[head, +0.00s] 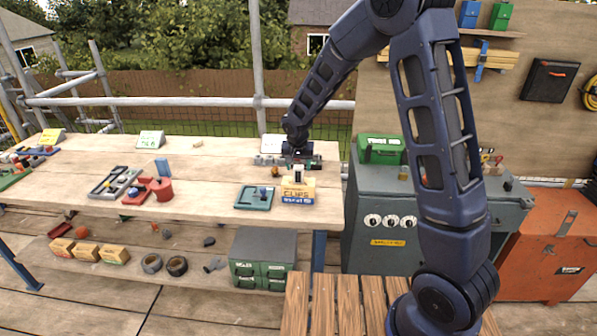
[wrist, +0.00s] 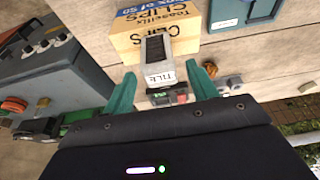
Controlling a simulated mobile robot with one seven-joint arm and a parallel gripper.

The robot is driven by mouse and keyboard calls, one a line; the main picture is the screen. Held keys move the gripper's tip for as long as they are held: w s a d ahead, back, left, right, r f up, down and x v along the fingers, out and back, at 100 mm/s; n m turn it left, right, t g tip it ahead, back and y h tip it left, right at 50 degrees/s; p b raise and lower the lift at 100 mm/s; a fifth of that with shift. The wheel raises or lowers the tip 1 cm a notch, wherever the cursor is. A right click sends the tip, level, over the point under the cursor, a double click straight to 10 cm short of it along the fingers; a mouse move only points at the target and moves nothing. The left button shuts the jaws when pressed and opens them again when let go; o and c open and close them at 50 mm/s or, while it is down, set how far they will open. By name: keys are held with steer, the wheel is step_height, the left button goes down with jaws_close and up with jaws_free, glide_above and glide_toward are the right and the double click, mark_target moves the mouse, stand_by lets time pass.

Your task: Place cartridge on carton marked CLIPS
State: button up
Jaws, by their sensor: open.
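The carton marked CLIPS (head: 297,191) stands near the front right edge of the wooden bench. It also shows in the wrist view (wrist: 128,43), with its lettering upside down. The cartridge (wrist: 157,52), dark with a white labelled end, appears to rest on the carton's top. In the head view it is a small pale and dark shape (head: 298,174) on the carton. My gripper (wrist: 163,72) is open, with its teal fingers apart on either side of the cartridge's labelled end. A gap shows on both sides. In the head view, my gripper (head: 297,157) is just behind the carton.
A teal tray (head: 254,198) lies left of the carton. A grey cabinet with a green box (head: 381,149) stands to the right.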

steer(key=v, duration=0.8)
steer(key=s+d+r, duration=0.4)
steer(key=d+r, duration=0.2)
steer(key=d, duration=0.5)
steer(key=s+d+r, duration=0.3)
steer(key=d+r, duration=0.4)
steer(key=d, duration=0.4)
steer(key=s+d+r, duration=0.1)
steer(key=s+d, duration=0.6)
steer(key=s, duration=0.2)
steer(key=s+d+r+t, duration=0.1)
steer(key=s+d, duration=0.6)
steer(key=s, duration=0.3)
steer(key=shift+r, duration=0.3)
